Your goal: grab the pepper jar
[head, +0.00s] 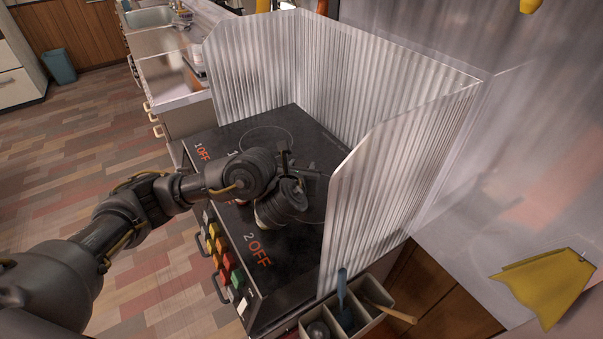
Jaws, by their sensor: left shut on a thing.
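My left arm reaches in from the left over the black stovetop (295,255). My left gripper (284,205) is low over the stovetop, between the burner marks and the "2 OFF" display, and is shut on a small jar. The jar, which I take to be the pepper jar, is mostly hidden by my gripper and wrist. Only a pale bit of it (264,216) seems to show below the wrist. I cannot tell whether it touches the stovetop. My right gripper is not in view.
A tall corrugated metal splash guard (375,85) encloses the back and right side of the stovetop. A utensil holder (350,318) stands at the front right. Coloured buttons (222,255) line the stove's front. A yellow cloth (545,283) hangs at right.

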